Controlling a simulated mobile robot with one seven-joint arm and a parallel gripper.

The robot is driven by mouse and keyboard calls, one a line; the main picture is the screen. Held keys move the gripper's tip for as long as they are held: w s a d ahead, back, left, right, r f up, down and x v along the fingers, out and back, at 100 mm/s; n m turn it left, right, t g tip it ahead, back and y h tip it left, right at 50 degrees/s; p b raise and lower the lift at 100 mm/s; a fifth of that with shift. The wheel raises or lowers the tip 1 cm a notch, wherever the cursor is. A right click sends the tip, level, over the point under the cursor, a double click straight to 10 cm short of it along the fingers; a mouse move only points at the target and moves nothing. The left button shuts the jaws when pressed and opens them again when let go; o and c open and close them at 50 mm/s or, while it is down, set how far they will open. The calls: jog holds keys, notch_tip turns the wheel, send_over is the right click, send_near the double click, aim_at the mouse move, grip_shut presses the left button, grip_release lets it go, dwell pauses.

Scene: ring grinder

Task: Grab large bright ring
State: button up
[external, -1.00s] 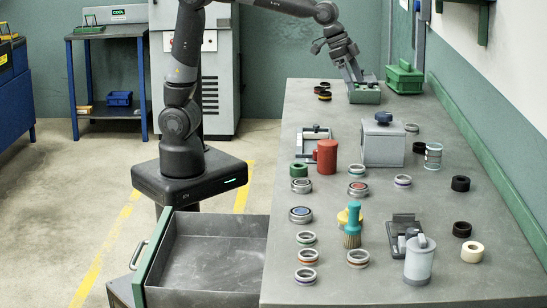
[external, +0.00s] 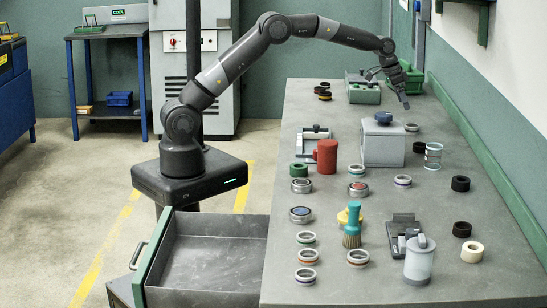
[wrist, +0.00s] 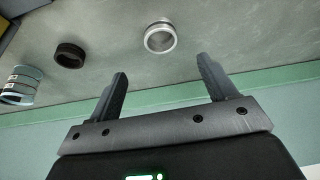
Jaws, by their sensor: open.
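A bright silver ring (wrist: 160,37) lies on the bench in the wrist view, ahead of the gap between my fingers. It appears to be the light ring (external: 412,127) behind the grey box in the external view. My gripper (external: 404,102) is over the far part of the bench, beyond that ring. In the wrist view my gripper (wrist: 161,70) is open, with nothing between its fingers. Another bright ring, cream coloured (external: 472,252), lies at the near right of the bench, far from my gripper.
A dark ring (wrist: 69,55) and a banded cylinder (wrist: 20,86) lie left of the silver ring. The grey box (external: 383,143) stands near it. A green bin (external: 405,78) and the wall border the bench's far right. Several rings lie nearer the front.

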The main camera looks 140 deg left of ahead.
aim_at(410, 124)
jog(key=x, duration=0.5)
jog(key=shift+f, duration=0.25)
jog(key=x, duration=0.5)
jog(key=shift+s+d+f, duration=0.1)
jog(key=shift+s+f, duration=0.05)
jog(key=shift+s, duration=0.05)
jog(key=c, duration=1.2)
